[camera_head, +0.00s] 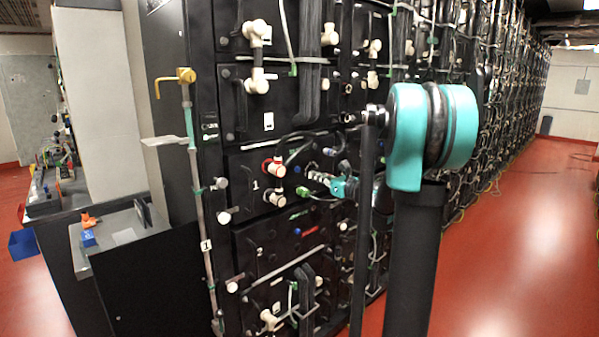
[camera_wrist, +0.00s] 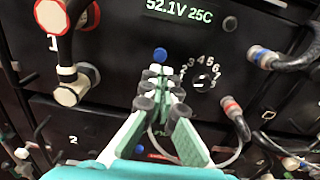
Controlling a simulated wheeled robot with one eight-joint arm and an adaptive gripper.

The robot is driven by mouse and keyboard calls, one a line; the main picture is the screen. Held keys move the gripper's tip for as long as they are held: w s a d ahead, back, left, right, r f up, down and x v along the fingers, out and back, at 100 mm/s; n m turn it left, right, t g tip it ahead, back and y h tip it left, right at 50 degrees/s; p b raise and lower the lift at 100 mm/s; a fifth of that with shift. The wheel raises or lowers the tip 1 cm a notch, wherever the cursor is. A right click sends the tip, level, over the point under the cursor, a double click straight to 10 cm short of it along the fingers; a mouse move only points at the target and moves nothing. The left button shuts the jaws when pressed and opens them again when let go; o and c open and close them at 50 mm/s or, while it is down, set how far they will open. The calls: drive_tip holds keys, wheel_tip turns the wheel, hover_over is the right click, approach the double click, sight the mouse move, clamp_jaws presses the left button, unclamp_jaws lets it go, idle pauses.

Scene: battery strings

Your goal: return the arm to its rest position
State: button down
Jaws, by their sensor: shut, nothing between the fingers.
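My gripper (camera_head: 318,178) is shut and empty in front of the black battery module marked 1 (camera_head: 250,160) in the head view. My arm reaches in from the right, with its teal joint hiding part of the rack. In the wrist view my gripper (camera_wrist: 158,72) has its pale green fingers together, pointing at the module face. Just beyond the tips are a blue button (camera_wrist: 160,54) and a numbered dial (camera_wrist: 203,84) to the right. A display (camera_wrist: 180,10) above reads 52.1V 25C. I cannot tell whether the fingertips touch the panel.
A white connector with a red ring (camera_head: 272,167) and a green plug (camera_head: 303,191) lie near the gripper. Black cables (camera_wrist: 285,65) loop on the right in the wrist view. A bench (camera_head: 115,232) stands left of the rack. Red floor (camera_head: 510,270) is open on the right.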

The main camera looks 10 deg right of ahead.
drive_tip(key=shift+s+d, duration=0.25)
drive_tip(key=shift+s, duration=0.15)
drive_tip(key=s+a+f+n+g+h, duration=0.2)
drive_tip(key=s+a+f+n+g, duration=0.2)
drive_tip(key=s+f+n, duration=0.45)
drive_tip(key=s+a+f+n+g+h, duration=0.1)
drive_tip(key=s+a+f+n+g, duration=0.25)
drive_tip(key=s+f+n, duration=0.5)
drive_tip(key=s+d+f+n+g+h, duration=0.1)
drive_tip(key=s+d+f+n+h, duration=0.1)
drive_tip(key=s, duration=0.4)
drive_tip(key=s+d+f+n+g+h, duration=0.1)
drive_tip(key=s+d+f+n+h, duration=0.2)
drive_tip(key=s+n, duration=0.3)
drive_tip(key=s+d+f+n+g+h, duration=0.1)
drive_tip(key=s+d+f+n+h, duration=0.1)
drive_tip(key=s+f, duration=0.3)
drive_tip(key=s+d+n, duration=0.1)
drive_tip(key=s, duration=0.2)
drive_tip(key=shift+s+d+n+h, duration=0.25)
drive_tip(key=shift+d+n+h, duration=0.05)
drive_tip(key=shift+n, duration=0.1)
idle(1.3)
